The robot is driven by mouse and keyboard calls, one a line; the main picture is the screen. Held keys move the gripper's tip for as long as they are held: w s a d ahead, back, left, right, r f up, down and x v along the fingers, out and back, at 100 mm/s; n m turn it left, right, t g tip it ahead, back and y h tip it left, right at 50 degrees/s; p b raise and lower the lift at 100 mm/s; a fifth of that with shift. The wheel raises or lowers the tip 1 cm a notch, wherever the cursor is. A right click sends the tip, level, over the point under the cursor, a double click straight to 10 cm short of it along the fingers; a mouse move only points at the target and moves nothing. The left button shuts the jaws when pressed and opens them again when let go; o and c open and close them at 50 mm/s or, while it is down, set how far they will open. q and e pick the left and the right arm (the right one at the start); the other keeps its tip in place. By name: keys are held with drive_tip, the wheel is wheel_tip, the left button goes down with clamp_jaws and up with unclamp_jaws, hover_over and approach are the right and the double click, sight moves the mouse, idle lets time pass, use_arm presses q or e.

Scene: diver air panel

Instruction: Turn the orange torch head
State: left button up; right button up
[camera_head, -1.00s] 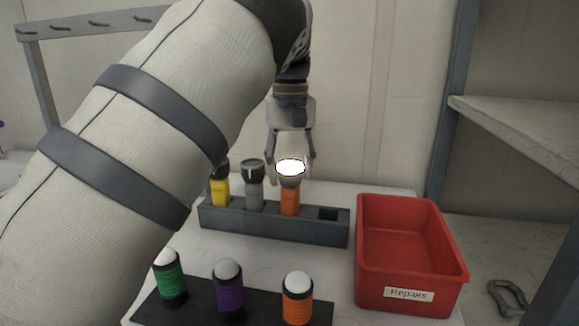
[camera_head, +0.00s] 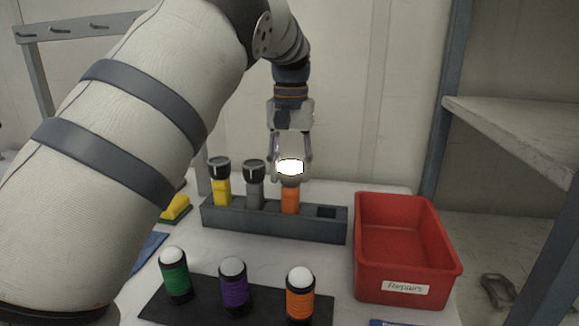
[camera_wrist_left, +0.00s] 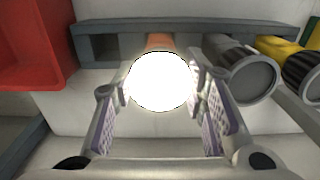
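The orange torch (camera_head: 290,200) stands upright in a slot of the grey rack (camera_head: 228,220), its head (camera_head: 290,167) lit bright white. My left gripper (camera_head: 291,168) comes down from above with one finger on each side of that head. In the left wrist view the glowing head (camera_wrist_left: 160,82) sits between the two fingertips, which appear to press on its sides; the glare hides the exact contact. The orange body (camera_wrist_left: 160,41) shows behind it. My right gripper is not in view.
Grey (camera_head: 254,190) and yellow (camera_head: 221,188) torches stand left of the orange one; the right slot (camera_head: 327,212) is empty. A red bin (camera_head: 402,245) stands at right. Green (camera_head: 174,275), purple (camera_head: 235,287) and orange (camera_head: 300,293) white-topped cylinders stand on a black mat in front.

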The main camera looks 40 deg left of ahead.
sight(291, 165)
use_arm(q)
drive_tip(key=shift+o, duration=0.9)
wheel_tip(291, 165, up, 10)
drive_tip(key=shift+f, duration=0.1)
drive_tip(key=shift+r, duration=1.15)
